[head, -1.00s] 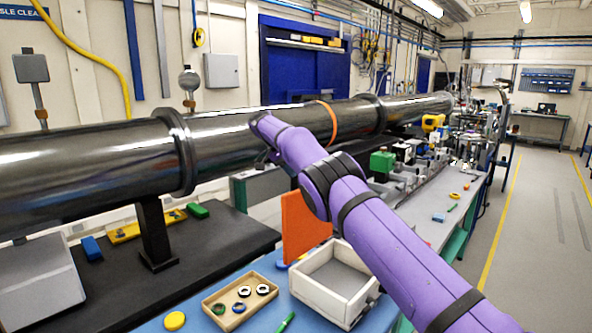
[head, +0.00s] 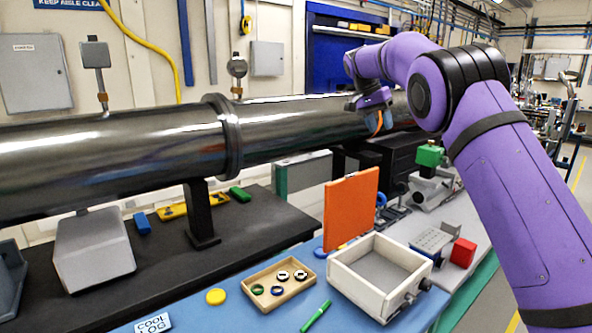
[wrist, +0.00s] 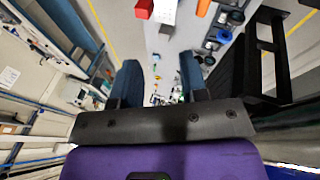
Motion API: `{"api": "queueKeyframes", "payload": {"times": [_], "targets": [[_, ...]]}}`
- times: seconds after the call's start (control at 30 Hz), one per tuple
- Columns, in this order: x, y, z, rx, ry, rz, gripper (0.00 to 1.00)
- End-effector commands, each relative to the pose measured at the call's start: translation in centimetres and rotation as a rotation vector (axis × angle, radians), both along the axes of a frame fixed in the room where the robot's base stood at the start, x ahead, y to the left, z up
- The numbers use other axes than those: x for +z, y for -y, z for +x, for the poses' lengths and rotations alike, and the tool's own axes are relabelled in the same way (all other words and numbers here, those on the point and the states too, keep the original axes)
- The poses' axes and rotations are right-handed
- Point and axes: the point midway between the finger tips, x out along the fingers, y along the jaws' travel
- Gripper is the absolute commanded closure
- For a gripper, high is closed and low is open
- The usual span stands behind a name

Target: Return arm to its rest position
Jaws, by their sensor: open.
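My purple arm reaches up from the lower right in the head view and bends over at a black joint. My gripper (head: 376,112) hangs from its end in front of the dark metal pipe (head: 290,125); whether it touches the pipe cannot be told. In the wrist view my gripper (wrist: 160,85) shows two blue-grey fingers spread apart with nothing between them. The bench and floor lie beyond the fingers.
On the blue mat stand an open white box (head: 345,262), an upright orange panel (head: 350,210) and a wooden tray (head: 263,303) with several rings. A red block (head: 463,253) and a green-topped device (head: 430,156) are near my arm. The aisle at right is clear.

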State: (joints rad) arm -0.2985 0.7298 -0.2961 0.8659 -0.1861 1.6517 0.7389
Motion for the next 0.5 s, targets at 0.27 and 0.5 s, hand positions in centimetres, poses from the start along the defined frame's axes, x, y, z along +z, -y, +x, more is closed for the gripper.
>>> {"api": "queueKeyframes", "payload": {"times": [0.27,0.5], "targets": [[4.9,3.7,-6.2,0.088,0.029,0.109,0.6],[7.6,5.9,-12.5,0.176,0.068,0.188,0.6]]}}
